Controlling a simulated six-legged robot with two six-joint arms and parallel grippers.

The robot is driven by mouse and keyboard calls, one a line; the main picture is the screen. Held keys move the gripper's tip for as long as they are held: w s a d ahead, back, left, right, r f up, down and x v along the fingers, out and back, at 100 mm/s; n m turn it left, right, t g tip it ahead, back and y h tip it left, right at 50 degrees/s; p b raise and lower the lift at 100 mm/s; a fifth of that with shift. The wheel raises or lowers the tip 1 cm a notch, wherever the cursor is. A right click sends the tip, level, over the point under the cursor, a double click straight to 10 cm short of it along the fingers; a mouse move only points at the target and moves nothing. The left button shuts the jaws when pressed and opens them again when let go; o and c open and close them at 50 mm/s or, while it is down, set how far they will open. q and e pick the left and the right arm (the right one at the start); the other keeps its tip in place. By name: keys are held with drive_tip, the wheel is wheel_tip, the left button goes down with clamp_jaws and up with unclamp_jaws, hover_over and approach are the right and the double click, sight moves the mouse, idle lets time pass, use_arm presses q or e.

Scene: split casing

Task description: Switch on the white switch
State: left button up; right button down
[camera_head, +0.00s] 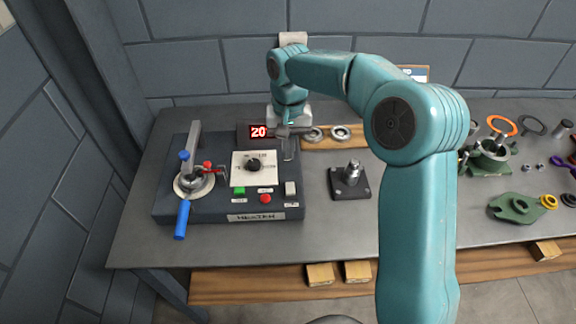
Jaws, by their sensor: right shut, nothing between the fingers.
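The white switch (290,188) sits at the right side of the dark heater panel (220,205), near its front edge. I cannot tell which way it is set. My left gripper is not in view.
The panel also carries a dial (253,165), a green button (239,190), a red button (265,198), a blue-handled lever (183,219) and a red display reading 20 (258,132). A black block with a metal post (351,180) stands to the right.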

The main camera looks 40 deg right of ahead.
wheel_tip(320, 180, up, 4)
drive_tip(key=shift+d+r, duration=0.1)
idle(0.4)
drive_tip(key=shift+w, duration=0.15)
